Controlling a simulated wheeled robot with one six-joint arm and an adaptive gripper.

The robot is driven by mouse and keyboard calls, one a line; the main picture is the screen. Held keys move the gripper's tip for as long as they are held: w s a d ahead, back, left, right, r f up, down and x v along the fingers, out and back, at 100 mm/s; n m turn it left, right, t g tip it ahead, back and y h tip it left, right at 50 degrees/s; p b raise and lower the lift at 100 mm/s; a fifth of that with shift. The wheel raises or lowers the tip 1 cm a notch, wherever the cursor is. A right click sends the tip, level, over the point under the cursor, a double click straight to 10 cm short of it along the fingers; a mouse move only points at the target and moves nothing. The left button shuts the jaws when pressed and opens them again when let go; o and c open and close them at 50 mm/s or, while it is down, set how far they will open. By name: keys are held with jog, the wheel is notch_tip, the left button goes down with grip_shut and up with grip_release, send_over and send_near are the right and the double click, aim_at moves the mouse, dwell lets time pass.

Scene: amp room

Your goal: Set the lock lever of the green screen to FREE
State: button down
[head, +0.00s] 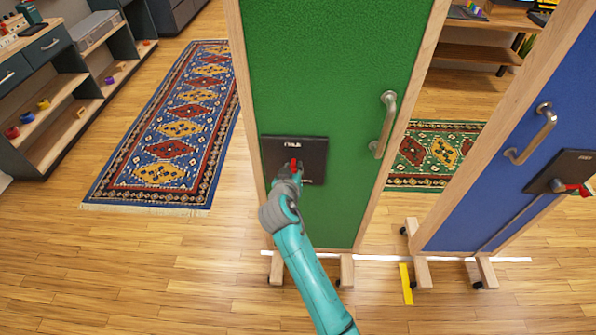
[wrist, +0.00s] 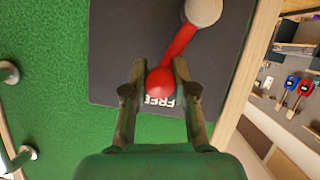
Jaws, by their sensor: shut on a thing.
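The green screen (head: 333,75) stands upright in the middle of the head view. A dark lock plate (head: 314,165) is on its lower part. The red lock lever (head: 294,162) is on this plate, partly hidden by my gripper (head: 291,173). In the wrist view, the lever (wrist: 181,43) runs slanting from a pale round pivot (wrist: 203,11) to a red ball knob (wrist: 160,82). The knob lies between the fingers of my gripper (wrist: 160,90), which is shut on it. White FREE lettering (wrist: 159,100) shows upside down right beside the knob.
A metal handle (head: 384,124) is on the green screen, right of the plate. A blue screen (head: 490,185) with its own plate and red lever (head: 573,187) stands at right. Caster feet (head: 347,270) and a yellow floor strip (head: 406,284) are below. A patterned rug (head: 170,130) lies left.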

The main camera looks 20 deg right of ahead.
jog(key=shift+w+a+r+n, duration=0.1)
jog(key=shift+a+n, duration=0.3)
jog(key=shift+a, duration=0.05)
jog(key=shift+h, duration=0.3)
jog(key=c, duration=0.9)
grip_release()
jog(key=v, duration=1.2)
jog(key=shift+w+r, duration=0.1)
jog(key=shift+r, duration=0.05)
